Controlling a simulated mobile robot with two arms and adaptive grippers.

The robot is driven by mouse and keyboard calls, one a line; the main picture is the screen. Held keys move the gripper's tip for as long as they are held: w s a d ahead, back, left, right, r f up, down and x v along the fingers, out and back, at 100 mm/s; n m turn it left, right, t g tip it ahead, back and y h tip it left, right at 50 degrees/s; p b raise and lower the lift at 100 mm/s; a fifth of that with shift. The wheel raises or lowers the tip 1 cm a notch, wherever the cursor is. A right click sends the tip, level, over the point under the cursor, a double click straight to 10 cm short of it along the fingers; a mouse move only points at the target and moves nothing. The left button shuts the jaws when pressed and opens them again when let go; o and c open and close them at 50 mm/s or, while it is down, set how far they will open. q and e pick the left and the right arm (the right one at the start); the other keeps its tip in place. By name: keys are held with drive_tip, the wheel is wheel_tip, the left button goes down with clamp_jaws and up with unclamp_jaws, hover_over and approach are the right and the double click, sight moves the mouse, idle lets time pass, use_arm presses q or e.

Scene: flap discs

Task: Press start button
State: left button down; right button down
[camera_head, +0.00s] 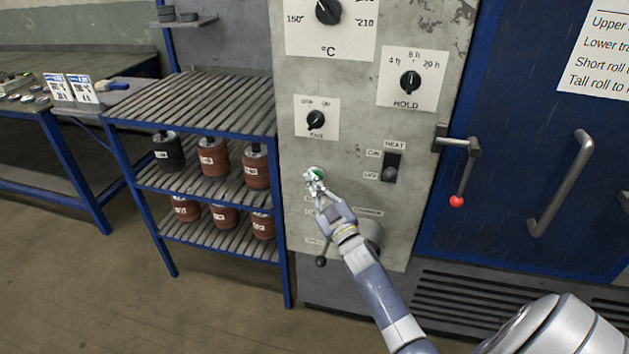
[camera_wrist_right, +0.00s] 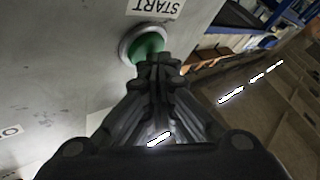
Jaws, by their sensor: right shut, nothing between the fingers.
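The green start button (camera_head: 317,172) sits in a light round collar on the grey control panel (camera_head: 290,85). In the right wrist view the green button (camera_wrist_right: 149,46) shows beside a START label (camera_wrist_right: 154,7), which appears upside down. My right gripper (camera_head: 315,183) is shut and empty, with its fingertips at the button. In the wrist view the closed fingertips (camera_wrist_right: 158,62) overlap the lower right edge of the button; whether they touch it or the button is pushed in, I cannot tell. My left gripper is not in view.
Dials, including the HOLD dial (camera_head: 409,82), and a HEAT switch (camera_head: 391,167) are on the panel. A red-knobbed lever (camera_head: 457,200) and a door handle (camera_head: 561,183) are to the right.

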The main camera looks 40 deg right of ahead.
drive_tip(key=shift+d+r, duration=0.15)
drive_tip(key=shift+r, duration=0.1)
drive_tip(key=s+a+p, duration=0.1)
drive_tip(key=s+a, duration=0.1)
drive_tip(key=a, duration=0.1)
drive_tip(key=s+a+p, duration=0.1)
drive_tip(key=shift+s+a+f+p, duration=0.3)
drive_tip(key=shift+s, duration=0.1)
idle(0.9)
